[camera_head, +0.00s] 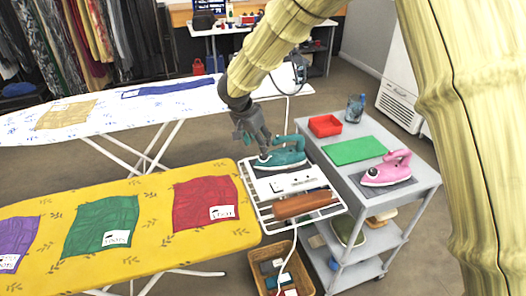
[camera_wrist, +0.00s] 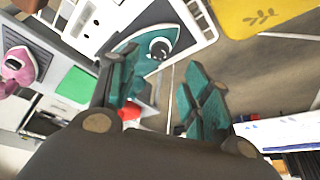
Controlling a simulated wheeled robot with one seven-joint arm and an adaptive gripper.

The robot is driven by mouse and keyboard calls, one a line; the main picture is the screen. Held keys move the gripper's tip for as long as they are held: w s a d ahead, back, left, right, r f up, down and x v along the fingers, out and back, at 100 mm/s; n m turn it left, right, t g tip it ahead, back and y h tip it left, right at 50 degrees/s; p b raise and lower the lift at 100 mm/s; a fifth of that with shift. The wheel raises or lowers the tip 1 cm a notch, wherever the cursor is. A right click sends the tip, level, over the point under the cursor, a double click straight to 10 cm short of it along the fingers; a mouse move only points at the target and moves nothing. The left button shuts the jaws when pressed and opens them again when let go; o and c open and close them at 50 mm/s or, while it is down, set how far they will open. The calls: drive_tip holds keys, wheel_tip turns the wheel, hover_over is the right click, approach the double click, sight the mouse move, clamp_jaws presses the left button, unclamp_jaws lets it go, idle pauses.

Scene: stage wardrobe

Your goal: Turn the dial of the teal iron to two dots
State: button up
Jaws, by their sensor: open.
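The teal iron (camera_head: 284,158) rests on the white wire rack at the end of the yellow ironing board. In the wrist view the teal iron (camera_wrist: 128,42) lies just beyond my fingers, and its round dial (camera_wrist: 159,48) shows as a dark and white disc. The dial's dots are too small to read. My gripper (camera_head: 260,147) is at the left end of the iron. In the wrist view my gripper (camera_wrist: 166,88) has its two teal-padded fingers apart with nothing between them. I cannot tell whether a finger touches the iron.
A white power strip (camera_head: 288,183) and a brown item (camera_head: 303,205) lie on the rack (camera_head: 338,211) in front of the iron. A grey cart (camera_head: 425,182) to the right holds a pink iron (camera_head: 387,170), green mat (camera_head: 353,150) and red tray (camera_head: 325,125). A basket (camera_head: 258,285) stands below.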

sight(262, 155)
drive_tip(key=shift+x, duration=3.45)
drive_tip(key=c, duration=1)
